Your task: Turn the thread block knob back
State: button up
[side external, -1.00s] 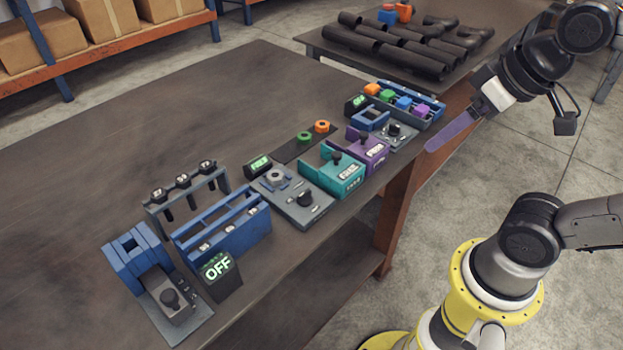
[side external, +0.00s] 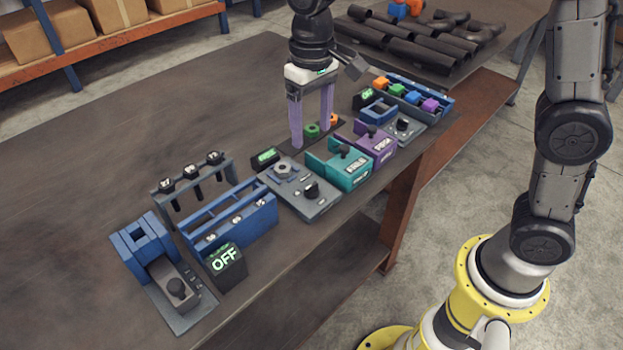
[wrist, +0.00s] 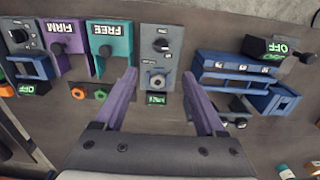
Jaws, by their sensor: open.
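A grey block (side external: 322,206) with a black knob (side external: 311,189) and a round nut-like piece (side external: 284,171) lies near the middle of the bench; I take it for the thread block. In the wrist view its knob (wrist: 161,45) carries a white mark and sits beyond the nut-like piece (wrist: 157,81). My gripper (side external: 311,135) points down, open and empty, with its purple fingers above the bench behind the block. In the wrist view the fingertips (wrist: 160,76) stand apart on either side of the nut-like piece. The knob is clear of the fingers.
A teal block (side external: 350,173) marked FREE and a purple block (side external: 379,149) marked FIRM stand to the right. A small lit display (side external: 265,158) is beside the grey block. Blue fixtures (side external: 255,222) and an OFF display (side external: 226,265) are at left. The far left bench is bare.

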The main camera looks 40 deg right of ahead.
aim_at(312, 185)
notch_tip(312, 185, down, 14)
jog(key=shift+a+r, duration=0.1)
dwell(0.5)
grip_shut()
